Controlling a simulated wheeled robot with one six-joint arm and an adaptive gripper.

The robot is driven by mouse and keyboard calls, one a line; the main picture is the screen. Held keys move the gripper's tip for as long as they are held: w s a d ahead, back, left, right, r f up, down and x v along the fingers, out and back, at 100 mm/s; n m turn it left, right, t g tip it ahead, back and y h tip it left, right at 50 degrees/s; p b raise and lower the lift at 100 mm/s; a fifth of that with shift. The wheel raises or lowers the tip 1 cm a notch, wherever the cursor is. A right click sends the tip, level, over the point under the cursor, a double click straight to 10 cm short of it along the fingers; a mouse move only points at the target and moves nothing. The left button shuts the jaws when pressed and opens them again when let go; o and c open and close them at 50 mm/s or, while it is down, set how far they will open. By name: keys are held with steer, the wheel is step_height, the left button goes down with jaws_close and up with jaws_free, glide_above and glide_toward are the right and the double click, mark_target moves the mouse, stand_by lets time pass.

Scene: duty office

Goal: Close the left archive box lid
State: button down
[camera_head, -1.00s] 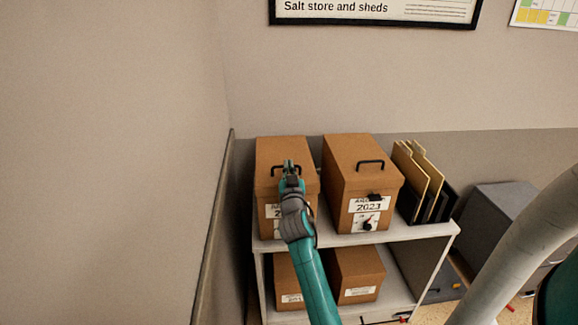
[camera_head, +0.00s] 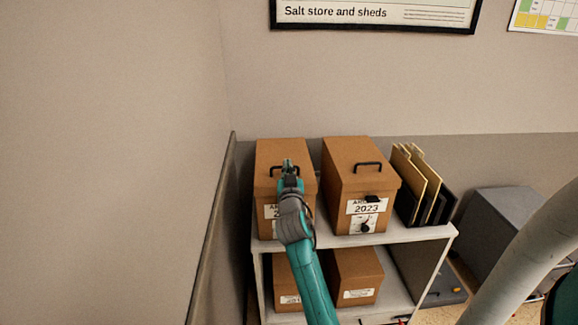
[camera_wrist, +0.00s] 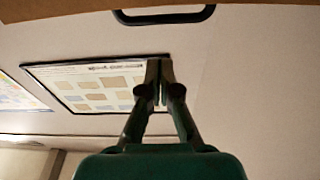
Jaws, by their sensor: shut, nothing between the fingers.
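The left archive box (camera_head: 265,222) is brown cardboard and stands on the top shelf at the left. Its lid (camera_head: 282,149) lies flat on top, with a dark handle (camera_head: 272,169) on it. My gripper (camera_head: 287,165) is shut and empty, and appears over the lid beside the handle; it hides part of the lid and the front label. In the wrist view, my gripper (camera_wrist: 160,62) has its fingertips together, with the black handle (camera_wrist: 165,16) and a brown edge (camera_wrist: 60,8) at the top. I cannot tell whether my gripper touches the lid.
A second archive box (camera_head: 345,190) marked 2023 stands close on the right, its lid also down. Folders (camera_head: 418,178) stand right of it. More boxes (camera_head: 357,270) sit on the lower shelf. A wall (camera_head: 120,170) is close on the left.

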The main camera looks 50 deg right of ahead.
steer(key=s+a+f, duration=0.3)
steer(key=s+a, duration=0.1)
steer(key=a, duration=0.1)
steer(key=shift+f, duration=0.35)
steer(key=s+a+f+n+t+y, duration=0.1)
steer(key=s+a+f+n+y, duration=0.2)
steer(key=a+f, duration=0.45)
steer(key=s+a+f+n+t+y, duration=0.1)
steer(key=s+a+f+y, duration=0.25)
steer(key=s+a, duration=0.45)
steer(key=s+a+f+n+t+y, duration=0.1)
steer(key=s+a+f+n+y, duration=0.15)
steer(key=a+f, duration=0.55)
steer(key=s+a+r+n+y, duration=0.1)
steer(key=s+a+y, duration=0.1)
steer(key=s+a, duration=0.3)
steer(key=s+a+r+n+y, duration=0.1)
steer(key=s+a, duration=0.4)
steer(key=s, duration=0.6)
steer(key=s+a+r+n+g+y, duration=0.1)
steer(key=s+a+r+y, duration=0.2)
steer(key=s+a, duration=0.2)
steer(key=s, duration=0.3)
steer(key=shift+s+r+n, duration=0.15)
steer(key=shift+s+n, duration=0.1)
steer(key=shift+n, duration=0.1)
steer(key=shift+a, duration=0.1)
